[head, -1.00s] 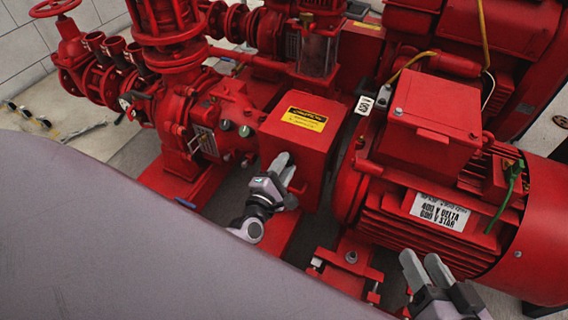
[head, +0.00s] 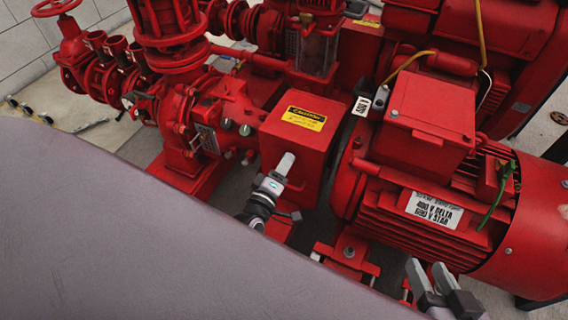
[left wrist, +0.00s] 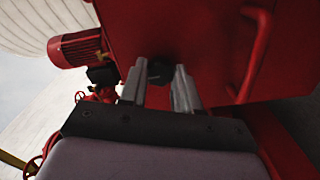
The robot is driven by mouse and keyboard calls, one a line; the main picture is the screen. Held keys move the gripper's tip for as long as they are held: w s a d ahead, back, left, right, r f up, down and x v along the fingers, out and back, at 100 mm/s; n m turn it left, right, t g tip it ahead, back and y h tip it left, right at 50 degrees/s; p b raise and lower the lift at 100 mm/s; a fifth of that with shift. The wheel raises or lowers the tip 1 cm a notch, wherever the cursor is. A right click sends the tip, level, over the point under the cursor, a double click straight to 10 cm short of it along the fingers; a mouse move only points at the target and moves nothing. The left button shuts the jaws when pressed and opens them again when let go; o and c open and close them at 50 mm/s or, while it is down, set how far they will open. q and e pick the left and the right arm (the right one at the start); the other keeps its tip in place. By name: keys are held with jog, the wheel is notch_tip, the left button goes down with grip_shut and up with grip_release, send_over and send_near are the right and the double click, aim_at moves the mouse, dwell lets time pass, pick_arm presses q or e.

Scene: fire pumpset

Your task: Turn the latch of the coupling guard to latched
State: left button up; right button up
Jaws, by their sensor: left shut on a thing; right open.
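The coupling guard is a red box (head: 290,145) with a yellow caution label, in the middle of the head view. Its red face (left wrist: 215,45) fills much of the left wrist view. The latch is a small dark knob (left wrist: 160,70) on that face. My left gripper (head: 286,164) is at the guard's front face; in the left wrist view its fingers (left wrist: 158,84) are shut on the latch, one on each side. In the head view the latch is hidden behind the gripper. My right gripper (head: 428,268) is open and empty, in front of the motor.
The red motor (head: 440,205) with its terminal box stands to the right of the guard. Red pump pipes and valves (head: 170,45) stand to the left. A red handle-like bar (left wrist: 252,55) runs beside the latch in the left wrist view.

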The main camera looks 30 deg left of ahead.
pick_arm(q)
jog(key=shift+m, duration=0.4)
pick_arm(e)
jog(key=shift+d, duration=0.15)
pick_arm(q)
jog(key=o, duration=1.1)
jog(key=shift+c, duration=0.2)
jog(key=shift+r, duration=0.25)
jog(key=o, duration=0.3)
jog(key=r+p, duration=0.5)
jog(key=r, duration=0.3)
jog(key=shift+w+r, duration=0.1)
jog(key=shift+w, duration=0.1)
jog(key=r+p, duration=0.5)
jog(key=r, duration=0.5)
jog(key=shift+s+r, duration=0.1)
jog(key=shift+s, duration=0.1)
jog(key=c, duration=0.3)
jog(key=shift+r+p, duration=0.3)
jog(key=shift+r, duration=0.3)
pick_arm(e)
jog(key=s+d+g+h, duration=0.1)
jog(key=s+d+h, duration=0.2)
jog(key=d, duration=0.4)
jog(key=shift+s+f+m+g, duration=0.25)
jog(key=shift+f+m+g, duration=0.05)
jog(key=shift+f+m, duration=0.1)
